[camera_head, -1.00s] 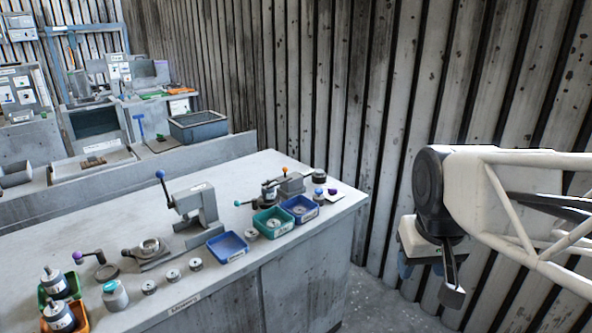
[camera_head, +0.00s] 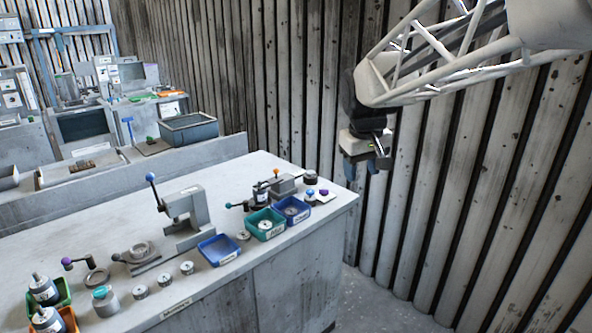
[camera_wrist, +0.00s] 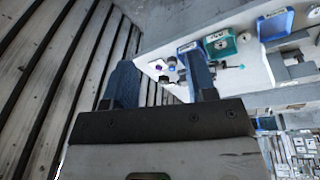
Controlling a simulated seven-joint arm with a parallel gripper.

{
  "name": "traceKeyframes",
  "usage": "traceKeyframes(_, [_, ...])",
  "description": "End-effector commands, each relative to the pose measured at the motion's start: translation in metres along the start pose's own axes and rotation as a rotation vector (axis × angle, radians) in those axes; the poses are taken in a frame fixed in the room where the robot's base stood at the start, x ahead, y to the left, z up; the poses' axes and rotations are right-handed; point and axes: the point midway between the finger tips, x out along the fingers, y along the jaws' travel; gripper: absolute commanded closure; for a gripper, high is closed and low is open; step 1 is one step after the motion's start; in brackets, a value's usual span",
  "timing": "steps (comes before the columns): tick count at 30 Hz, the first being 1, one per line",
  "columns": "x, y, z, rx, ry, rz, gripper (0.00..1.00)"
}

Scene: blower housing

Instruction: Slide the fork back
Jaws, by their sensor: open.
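No part is clearly recognisable as the fork at this size. A small fixture with an orange knob and a teal-tipped lever (camera_head: 262,195) stands near the bench's far right end. A press with a blue-knobbed lever (camera_head: 182,206) stands mid-bench. A purple-knobbed lever (camera_head: 92,270) is at the near left. My gripper (camera_head: 364,172) hangs in the air to the right of the bench, apart from everything. In the wrist view its blue fingers (camera_wrist: 161,78) are spread and empty, with the bench end beyond them.
The grey bench (camera_head: 110,222) carries blue bins (camera_head: 220,249), a green bin (camera_head: 265,224) and several small metal parts along its front. A ribbed wall (camera_head: 440,190) stands close behind my arm. The floor right of the bench looks clear.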

Motion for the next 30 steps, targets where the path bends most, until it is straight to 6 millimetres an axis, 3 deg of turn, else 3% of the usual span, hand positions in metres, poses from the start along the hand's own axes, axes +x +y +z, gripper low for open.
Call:
traceKeyframes(14, [0.023, -0.001, -0.117, -0.142, -0.018, 0.007, 0.48])
traceKeyframes(30, [0.070, -0.017, -0.242, -0.299, -0.035, 0.015, 0.48])
